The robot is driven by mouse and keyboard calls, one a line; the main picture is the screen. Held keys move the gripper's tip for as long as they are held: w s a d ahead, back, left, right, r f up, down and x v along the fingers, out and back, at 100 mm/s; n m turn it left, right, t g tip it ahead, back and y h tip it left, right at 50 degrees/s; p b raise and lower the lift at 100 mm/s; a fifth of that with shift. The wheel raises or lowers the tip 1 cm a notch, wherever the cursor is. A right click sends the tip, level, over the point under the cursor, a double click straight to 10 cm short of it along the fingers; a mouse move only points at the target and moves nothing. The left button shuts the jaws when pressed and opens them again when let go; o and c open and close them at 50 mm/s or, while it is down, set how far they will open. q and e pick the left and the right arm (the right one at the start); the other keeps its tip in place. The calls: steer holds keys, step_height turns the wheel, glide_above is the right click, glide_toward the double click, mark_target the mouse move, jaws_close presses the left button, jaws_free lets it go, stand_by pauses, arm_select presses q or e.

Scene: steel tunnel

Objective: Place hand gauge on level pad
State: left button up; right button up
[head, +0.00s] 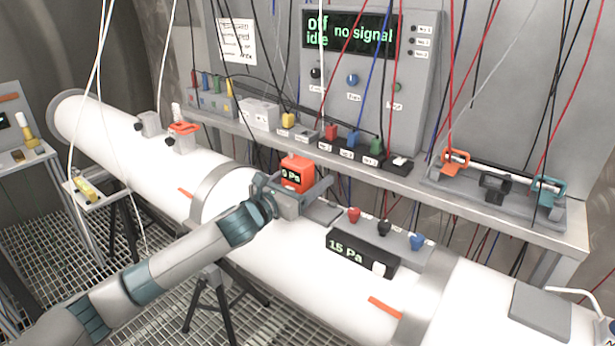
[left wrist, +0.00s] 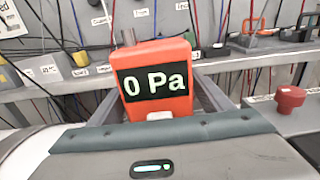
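The hand gauge (head: 297,173) is an orange box whose dark screen reads 0 Pa. It also shows upright in the middle of the left wrist view (left wrist: 155,82). My left gripper (head: 297,186) is over the white pipe, its fingers apart on either side of the gauge. In the head view a gap shows between the gauge and the right-hand finger. The gripper hides the gauge's lower end, so I cannot tell what it rests on. A flat grey plate (head: 323,213) lies on the pipe beside the gripper; I cannot tell whether it is the level pad. My right gripper is out of view.
A grey shelf (head: 400,178) with switches and plugs runs behind the pipe. A 15 Pa display (head: 360,253) and red, black and blue knobs (head: 383,228) sit on the pipe to the right. Another grey plate (head: 541,308) lies farther right. Many cables hang in front of the wall.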

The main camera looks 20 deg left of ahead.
arm_select(q)
steer(key=shift+r, duration=0.1)
stand_by(0.3)
steer(key=shift+s+a, duration=0.15)
steer(key=shift+s, duration=0.2)
steer(key=b+v, duration=0.3)
steer(key=v, duration=0.7)
steer(key=shift+b, duration=0.4)
steer(key=shift+s+a+r, duration=0.1)
steer(key=shift+s+a, duration=0.1)
steer(key=shift+s, duration=0.4)
steer(key=shift+s, duration=0.1)
